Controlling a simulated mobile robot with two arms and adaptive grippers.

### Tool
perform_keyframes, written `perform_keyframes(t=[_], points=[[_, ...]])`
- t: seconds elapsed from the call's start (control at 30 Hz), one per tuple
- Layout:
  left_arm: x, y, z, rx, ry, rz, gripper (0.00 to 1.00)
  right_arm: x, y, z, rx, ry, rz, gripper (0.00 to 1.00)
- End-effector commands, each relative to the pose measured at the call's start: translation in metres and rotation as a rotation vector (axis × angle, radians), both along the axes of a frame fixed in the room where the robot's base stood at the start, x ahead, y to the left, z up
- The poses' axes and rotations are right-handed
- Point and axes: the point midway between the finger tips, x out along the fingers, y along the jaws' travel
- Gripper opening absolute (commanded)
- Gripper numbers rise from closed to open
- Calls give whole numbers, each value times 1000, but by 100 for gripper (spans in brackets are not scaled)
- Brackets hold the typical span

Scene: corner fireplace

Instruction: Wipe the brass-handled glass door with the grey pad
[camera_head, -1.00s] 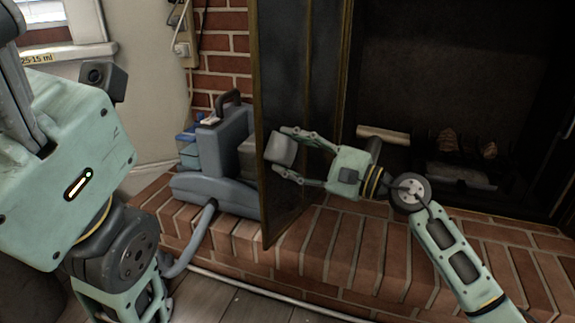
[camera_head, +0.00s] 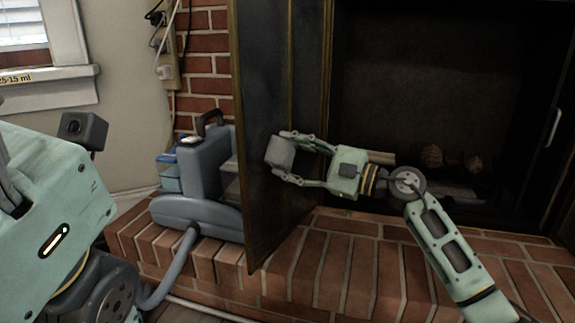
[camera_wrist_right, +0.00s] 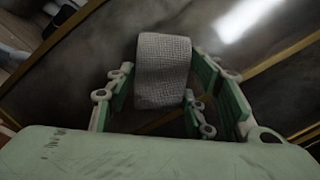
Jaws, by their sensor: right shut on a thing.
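The grey pad (camera_head: 280,153) is a woven block held between the fingers of my right gripper (camera_head: 281,155). In the wrist view, the pad (camera_wrist_right: 163,68) sits between the green fingers, with dark smudged glass behind it. The open glass door (camera_head: 265,75) has a thin brass-coloured frame and stands swung out from the fireplace. The pad is in front of its pane, near mid-height; I cannot tell whether it touches the glass. I cannot make out a handle on this door. My left arm shows at the left, but its gripper is out of the picture.
A grey-blue machine (camera_head: 190,215) with a hose stands on the brick hearth (camera_head: 365,255), left of the door. The dark firebox (camera_head: 430,90) holds logs (camera_head: 433,155). A power strip (camera_head: 167,45) with cords hangs on the wall. A window is at the far left.

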Motion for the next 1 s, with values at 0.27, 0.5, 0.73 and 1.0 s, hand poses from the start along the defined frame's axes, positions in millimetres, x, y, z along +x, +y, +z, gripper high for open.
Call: perform_keyframes(t=[0.27, 0.5, 0.73, 1.0], points=[[0, 0, -17, 0, 0, 0, 67, 20, -14, -1, 1, 1, -3, 27], [0, 0, -19, 0, 0, 0, 67, 28, -20, 1, 2, 0, 0, 27], [0, 0, -9, 0, 0, 0, 67, 28, -19, 14, 1, -2, 0, 27], [0, 0, 3, 0, -1, 0, 67, 29, -18, 33, 1, 0, 1, 27]])
